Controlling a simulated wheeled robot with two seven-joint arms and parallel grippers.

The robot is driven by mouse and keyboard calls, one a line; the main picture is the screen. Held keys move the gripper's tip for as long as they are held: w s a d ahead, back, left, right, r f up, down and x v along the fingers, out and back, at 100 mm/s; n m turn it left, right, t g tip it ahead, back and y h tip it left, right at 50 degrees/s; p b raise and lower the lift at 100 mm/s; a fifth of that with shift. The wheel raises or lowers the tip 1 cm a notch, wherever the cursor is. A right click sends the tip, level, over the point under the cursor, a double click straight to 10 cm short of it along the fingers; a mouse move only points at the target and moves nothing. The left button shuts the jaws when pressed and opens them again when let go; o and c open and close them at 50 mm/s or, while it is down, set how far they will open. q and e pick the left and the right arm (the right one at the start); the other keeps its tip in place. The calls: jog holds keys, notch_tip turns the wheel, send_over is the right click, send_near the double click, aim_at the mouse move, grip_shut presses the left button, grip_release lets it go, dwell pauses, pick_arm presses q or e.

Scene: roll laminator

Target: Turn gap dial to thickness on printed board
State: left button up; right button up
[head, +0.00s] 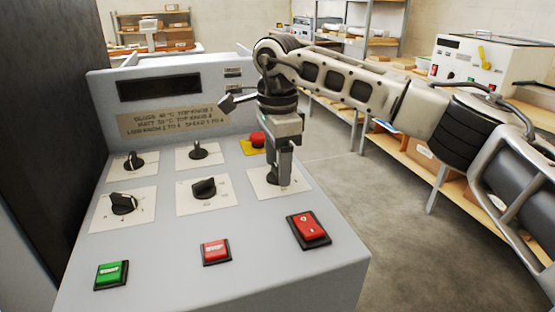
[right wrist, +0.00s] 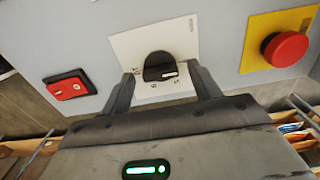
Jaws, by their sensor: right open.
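The control panel (head: 265,272) carries several black dials on white plates. The printed board (head: 172,120) is a brown plate on its upright back; its small text is blurred. My right gripper (head: 280,182) points down over the right-hand dial, mostly hiding it in the head view. In the right wrist view this dial (right wrist: 160,68) shows a dark round knob with a light mark on a white plate (right wrist: 180,38). My right gripper (right wrist: 164,88) is open, its fingers either side of the knob's near edge; contact cannot be told. Which dial sets the gap is unreadable. My left gripper is not in view.
A red emergency button (head: 257,139) on a yellow plate stands just behind my right gripper. A red rocker switch (head: 309,230) is in front of it. A red button (head: 215,251) and a green button (head: 111,274) line the front. Shelves and another machine (head: 482,62) stand behind.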

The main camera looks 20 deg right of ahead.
jog(key=c, duration=1)
